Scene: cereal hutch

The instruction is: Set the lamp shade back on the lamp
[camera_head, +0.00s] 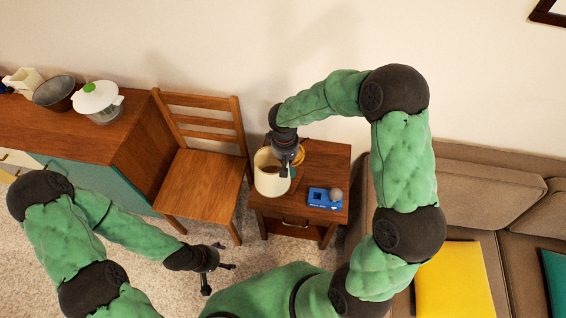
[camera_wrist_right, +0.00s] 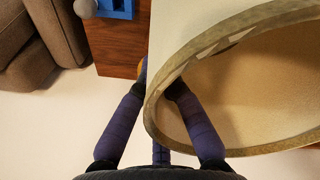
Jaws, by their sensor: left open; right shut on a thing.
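The lamp shade (camera_head: 271,184) is a cream, open-ended cylinder at the left side of the small nightstand in the head view. It fills the right of the right wrist view (camera_wrist_right: 250,80), its brown rim toward me. My right gripper (camera_head: 287,168) is shut on the shade's wall, with one finger inside the rim and one outside. Whether the shade touches the nightstand, I cannot tell. A yellow-orange piece (camera_head: 299,155) shows behind the gripper; it may be part of the lamp, mostly hidden. My left gripper (camera_head: 216,267) is open and empty, low above the carpet.
The wooden nightstand (camera_head: 325,162) also carries a blue box (camera_head: 319,197) and a grey ball (camera_head: 336,194). A wooden chair (camera_head: 205,185) stands close on its left. A brown sofa (camera_head: 455,190) stands on its right. A sideboard (camera_head: 60,130) with kitchenware is far left.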

